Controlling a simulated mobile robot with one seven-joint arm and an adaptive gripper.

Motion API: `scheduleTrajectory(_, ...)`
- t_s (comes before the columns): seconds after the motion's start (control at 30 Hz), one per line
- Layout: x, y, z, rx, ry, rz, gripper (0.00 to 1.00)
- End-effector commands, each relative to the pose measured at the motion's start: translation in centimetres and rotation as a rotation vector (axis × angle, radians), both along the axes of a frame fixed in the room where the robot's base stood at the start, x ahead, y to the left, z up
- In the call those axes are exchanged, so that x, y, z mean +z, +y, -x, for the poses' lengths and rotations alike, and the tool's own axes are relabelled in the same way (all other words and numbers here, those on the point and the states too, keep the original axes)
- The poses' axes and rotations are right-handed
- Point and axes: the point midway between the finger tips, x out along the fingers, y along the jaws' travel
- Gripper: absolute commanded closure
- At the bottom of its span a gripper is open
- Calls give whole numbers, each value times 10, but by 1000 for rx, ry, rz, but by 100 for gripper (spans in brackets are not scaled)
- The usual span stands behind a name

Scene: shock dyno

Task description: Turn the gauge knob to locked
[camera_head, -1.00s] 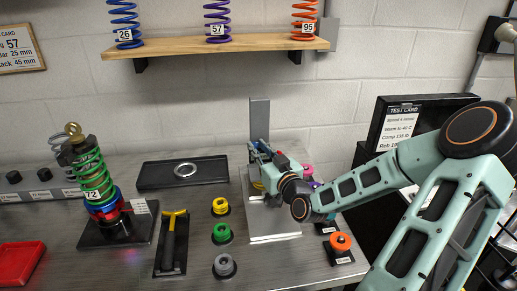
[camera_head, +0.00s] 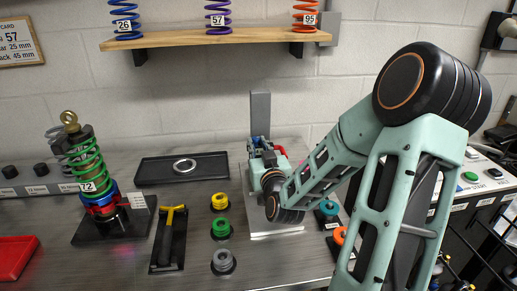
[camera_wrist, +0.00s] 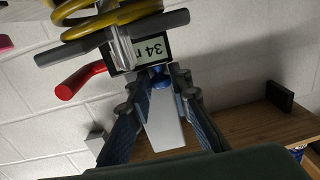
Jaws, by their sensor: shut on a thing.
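The gauge is a dark block with a pale readout (camera_wrist: 152,51) starting "34", seen upside down in the wrist view. The small blue gauge knob (camera_wrist: 160,78) sits just below the readout, between my fingertips. My gripper (camera_wrist: 161,88) is shut on the knob, one finger on each side. In the head view my gripper (camera_head: 264,158) is at the grey stand, and my wrist hides most of the gauge. I cannot read the knob's setting.
The grey stand's upright (camera_head: 261,114) rises behind my gripper. A shock with a green spring (camera_head: 88,165), a black tray (camera_head: 183,169) with a ring and a yellow-handled tool (camera_head: 172,235) lie left. A wooden shelf (camera_head: 215,41) with springs is above. A green-button panel (camera_head: 482,175) is right.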

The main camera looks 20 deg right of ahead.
Motion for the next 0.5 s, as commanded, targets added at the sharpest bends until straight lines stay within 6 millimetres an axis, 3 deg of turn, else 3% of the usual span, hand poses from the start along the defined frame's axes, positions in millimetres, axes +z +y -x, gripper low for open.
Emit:
scheduleTrajectory(0.03,-10,6,2,0,17,-4,100)
scheduleTrajectory(0.5,8,3,3,-51,-22,-7,100)
